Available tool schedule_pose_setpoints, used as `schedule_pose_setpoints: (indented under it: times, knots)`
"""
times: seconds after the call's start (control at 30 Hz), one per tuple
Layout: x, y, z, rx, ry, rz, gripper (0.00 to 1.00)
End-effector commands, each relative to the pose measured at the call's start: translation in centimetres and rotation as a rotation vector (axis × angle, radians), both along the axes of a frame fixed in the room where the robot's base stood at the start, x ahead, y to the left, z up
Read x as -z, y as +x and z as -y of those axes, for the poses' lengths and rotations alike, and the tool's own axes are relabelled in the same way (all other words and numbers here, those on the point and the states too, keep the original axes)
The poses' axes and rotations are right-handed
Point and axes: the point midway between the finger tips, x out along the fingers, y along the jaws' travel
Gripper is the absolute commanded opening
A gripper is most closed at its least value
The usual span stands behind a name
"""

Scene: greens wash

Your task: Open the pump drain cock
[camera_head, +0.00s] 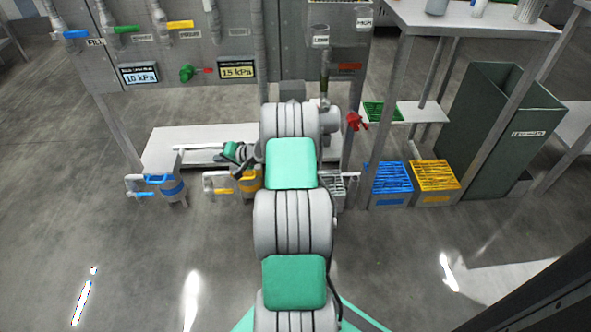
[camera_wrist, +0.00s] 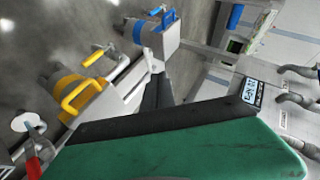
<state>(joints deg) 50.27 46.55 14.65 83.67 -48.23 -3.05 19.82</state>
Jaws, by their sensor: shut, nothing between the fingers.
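No label marks the pump drain cock, so I cannot tell which valve it is. In the head view, a canister with a blue handle (camera_head: 173,188) has a small blue lever (camera_head: 141,194) on its left. A canister with a yellow band (camera_head: 250,179), partly hidden by my arm, has a yellow lever (camera_head: 222,191) on its left. In the wrist view, my gripper (camera_wrist: 156,82) is shut and empty, with its dark fingers pointing towards the blue-handled canister (camera_wrist: 162,32). The yellow-handled canister (camera_wrist: 80,95) and its yellow lever (camera_wrist: 93,58) lie to the left of the fingers.
A low white platform (camera_head: 160,150) stands behind the canisters. A red valve handle (camera_head: 356,121) is right of my arm. Blue (camera_head: 391,178) and yellow (camera_head: 435,175) crates and a green bin (camera_head: 500,125) stand further right. The floor left of the canisters is clear.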

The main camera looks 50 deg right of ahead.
Motion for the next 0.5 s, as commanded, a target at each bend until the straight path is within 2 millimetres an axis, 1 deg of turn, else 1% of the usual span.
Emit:
schedule_pose_setpoints:
  times: [0.03, 0.07, 0.1, 0.13, 0.17, 0.2, 0.27, 0.3, 0.4, 0.5]
  knots:
    - [3.3, -1.6, 4.1, 0.105, 0.076, 0.062, 0.00]
    - [4.6, -2.5, 6.3, 0.167, 0.118, 0.108, 0.00]
    - [6.4, -4.1, 9.0, 0.250, 0.173, 0.174, 0.00]
    - [7.7, -5.5, 11.1, 0.315, 0.214, 0.225, 0.00]
    - [9.0, -7.2, 12.9, 0.380, 0.254, 0.277, 0.00]
    - [10.7, -9.7, 15.1, 0.467, 0.306, 0.346, 0.00]
    - [12.9, -13.6, 17.7, 0.589, 0.375, 0.448, 0.00]
    - [14.1, -16.1, 19.0, 0.662, 0.415, 0.512, 0.00]
    - [16.4, -21.4, 20.8, 0.802, 0.488, 0.640, 0.00]
    - [17.5, -24.3, 21.4, 0.876, 0.525, 0.711, 0.00]
